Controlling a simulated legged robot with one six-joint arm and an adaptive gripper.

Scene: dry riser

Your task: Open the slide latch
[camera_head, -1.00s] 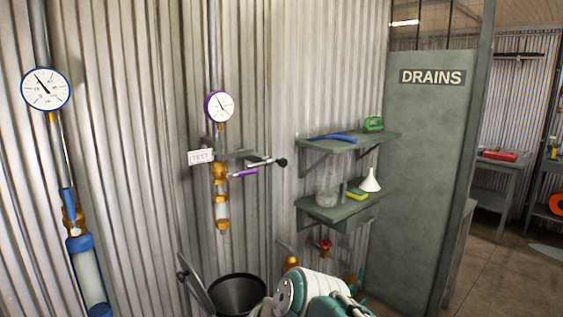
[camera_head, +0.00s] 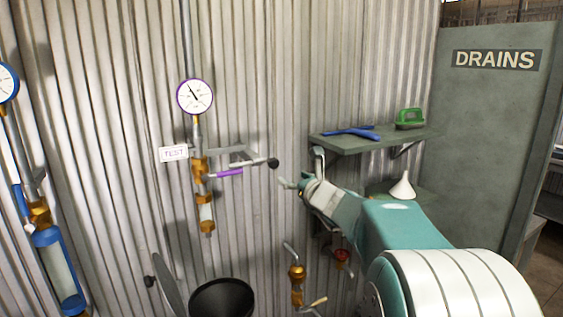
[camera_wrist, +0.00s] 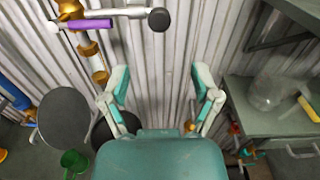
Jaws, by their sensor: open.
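The slide latch shows as a pale horizontal rod (camera_head: 255,163) ending in a black knob (camera_head: 272,163), on a grey bracket beside the test pipe. In the wrist view the rod (camera_wrist: 130,12) and black knob (camera_wrist: 159,19) are at the top, ahead of the fingers. A purple lever handle (camera_head: 229,172) sits just below the rod, and also shows in the wrist view (camera_wrist: 92,24). My gripper (camera_head: 301,170) is open and empty, right of the knob in the head view and apart from it. Both fingers (camera_wrist: 161,88) are spread in the wrist view.
A TEST tag (camera_head: 174,153) and a purple-rimmed gauge (camera_head: 195,97) are on the pipe. A black bin (camera_head: 222,300) stands below. A grey shelf (camera_head: 350,143) with blue and green items is behind my arm at right; a white funnel (camera_head: 403,187) is lower.

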